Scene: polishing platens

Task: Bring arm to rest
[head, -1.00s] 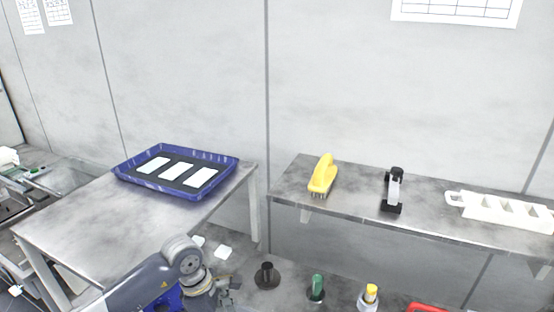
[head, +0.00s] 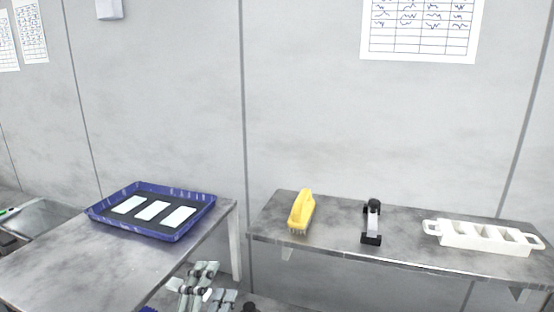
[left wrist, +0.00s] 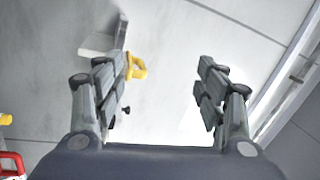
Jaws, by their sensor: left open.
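My left gripper (head: 203,288) shows at the bottom of the head view, beside the right end of the left table, with its fingers pointing up. In the left wrist view my left gripper (left wrist: 162,92) has its two fingers spread wide, with nothing between them but a view of the wall. It is open and empty. Most of my left arm is below the head picture. My right gripper is in neither view.
A blue tray (head: 190,229) with several white plates stands on the left metal table (head: 60,270). The wall shelf (head: 335,230) holds a yellow brush (head: 302,212), a black-and-grey device (head: 371,222) and a white rack (head: 485,238).

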